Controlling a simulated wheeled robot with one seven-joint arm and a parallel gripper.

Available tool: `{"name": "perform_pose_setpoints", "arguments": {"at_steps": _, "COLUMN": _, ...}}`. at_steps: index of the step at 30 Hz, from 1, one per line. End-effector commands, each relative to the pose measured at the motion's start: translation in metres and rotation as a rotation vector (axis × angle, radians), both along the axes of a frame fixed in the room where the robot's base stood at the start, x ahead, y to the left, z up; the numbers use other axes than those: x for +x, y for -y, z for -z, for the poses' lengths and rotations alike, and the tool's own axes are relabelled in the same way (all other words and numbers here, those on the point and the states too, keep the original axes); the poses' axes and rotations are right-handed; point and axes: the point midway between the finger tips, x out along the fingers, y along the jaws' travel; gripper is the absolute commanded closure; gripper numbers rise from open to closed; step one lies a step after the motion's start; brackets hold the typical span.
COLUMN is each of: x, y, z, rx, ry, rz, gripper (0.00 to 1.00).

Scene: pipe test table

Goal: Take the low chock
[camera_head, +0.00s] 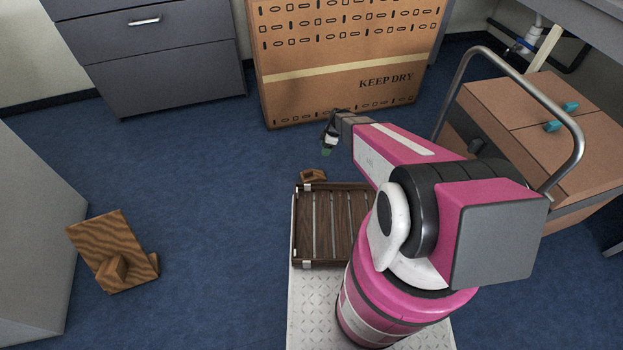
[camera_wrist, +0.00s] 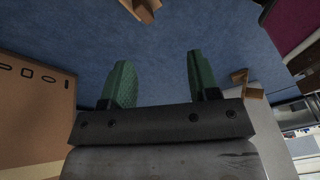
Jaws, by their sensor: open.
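A small brown wooden block (camera_head: 312,176), the likely low chock, lies on the blue floor just beyond the far edge of a slatted tray. It looks like the wooden piece cut off at the top edge of the wrist view (camera_wrist: 143,8). My gripper (camera_head: 327,147) is in the air beyond and slightly right of this block, apart from it. In the wrist view my two green fingers (camera_wrist: 158,75) stand wide apart with nothing between them.
The dark slatted tray (camera_head: 333,258) rests on my base. A larger wooden piece (camera_head: 100,235) stands on the floor at left, beside a grey cabinet (camera_head: 35,220). A big cardboard box (camera_head: 345,75) is behind my gripper. Open floor (camera_head: 215,210) lies left of the tray.

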Motion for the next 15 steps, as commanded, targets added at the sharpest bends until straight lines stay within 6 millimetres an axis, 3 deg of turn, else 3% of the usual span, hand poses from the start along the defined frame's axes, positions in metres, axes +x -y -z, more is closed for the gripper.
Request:
{"name": "perform_pose_setpoints", "arguments": {"at_steps": 1, "x": 0.012, "y": -0.009, "z": 0.027, "rx": 0.023, "ry": 0.014, "rz": -0.074, "gripper": 0.45}}
{"name": "perform_pose_setpoints", "arguments": {"at_steps": 6, "x": 0.022, "y": -0.026, "z": 0.074, "rx": 0.087, "ry": 0.072, "rz": -0.277, "gripper": 0.45}}
{"name": "perform_pose_setpoints", "arguments": {"at_steps": 15, "x": 0.022, "y": -0.037, "z": 0.104, "rx": 0.117, "ry": 0.103, "rz": -0.376, "gripper": 0.45}}
